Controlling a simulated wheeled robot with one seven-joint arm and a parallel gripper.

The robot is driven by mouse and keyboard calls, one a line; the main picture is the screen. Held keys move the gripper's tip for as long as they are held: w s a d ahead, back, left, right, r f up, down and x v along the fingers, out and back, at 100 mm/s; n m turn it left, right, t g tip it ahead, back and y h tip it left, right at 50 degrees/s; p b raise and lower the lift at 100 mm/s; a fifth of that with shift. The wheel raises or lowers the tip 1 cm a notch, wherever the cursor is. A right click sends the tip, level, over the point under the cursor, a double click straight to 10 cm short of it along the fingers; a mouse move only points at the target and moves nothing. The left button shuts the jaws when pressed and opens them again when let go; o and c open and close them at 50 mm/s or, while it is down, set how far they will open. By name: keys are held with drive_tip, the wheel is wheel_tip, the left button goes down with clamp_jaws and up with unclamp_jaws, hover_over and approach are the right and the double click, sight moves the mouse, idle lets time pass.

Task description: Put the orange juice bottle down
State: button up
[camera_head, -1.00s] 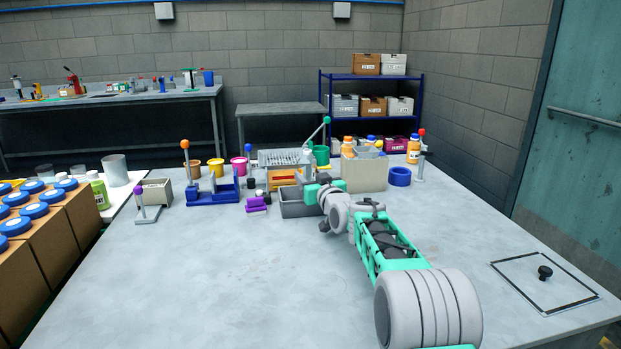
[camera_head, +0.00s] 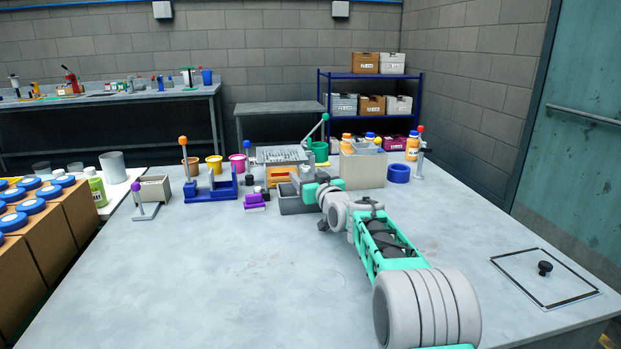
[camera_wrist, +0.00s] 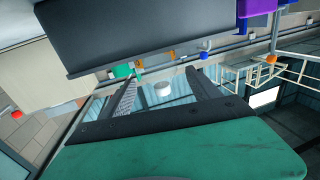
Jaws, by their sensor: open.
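Orange bottles with white labels stand at the back right. One orange bottle (camera_head: 412,147) is beside the red-knobbed stand, and another orange bottle (camera_head: 347,139) is partly hidden behind the beige box. I cannot tell which is the orange juice bottle. My gripper (camera_head: 300,182) is at the dark grey tray (camera_head: 291,207), with its fingertips hard to make out there. In the wrist view my gripper (camera_wrist: 163,92) shows two spread fingers and no bottle held between them. A small white round thing (camera_wrist: 163,89) appears in the gap, but its distance is unclear.
A purple block (camera_head: 254,202) and a blue fixture (camera_head: 211,190) are to the left. Brown cartons (camera_head: 45,240) with blue-capped items stand at far left. The table's front left is clear.

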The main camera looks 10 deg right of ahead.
drive_tip(key=shift+r+p, duration=0.45)
drive_tip(key=shift+r, duration=0.05)
drive_tip(key=shift+r+p, duration=0.65)
drive_tip(key=shift+p, duration=0.05)
drive_tip(key=s+d+f+b, duration=0.1)
drive_tip(key=s+d+b, duration=0.1)
drive_tip(key=s, duration=1)
drive_tip(key=shift+d, duration=0.15)
drive_tip(key=shift+w, duration=0.1)
drive_tip(key=s+a+f+g+h+p, duration=0.1)
drive_tip(key=s+g+p, duration=0.3)
drive_tip(key=s, duration=0.8)
drive_tip(key=s+a+f+m+g+h+p, duration=0.1)
drive_tip(key=s+g+p, duration=0.4)
drive_tip(key=s, duration=0.7)
drive_tip(key=s+a+f+m+g+h+p, duration=0.1)
drive_tip(key=s+f+g+p, duration=0.1)
drive_tip(key=s+g+p, duration=0.2)
drive_tip(key=shift+s+f+g+p, duration=0.2)
drive_tip(key=shift+s+p, duration=0.55)
drive_tip(key=shift+s, duration=1.25)
drive_tip(key=shift+s+f+g+p, duration=0.2)
drive_tip(key=shift+s+p, duration=0.5)
drive_tip(key=shift+s, duration=1.3)
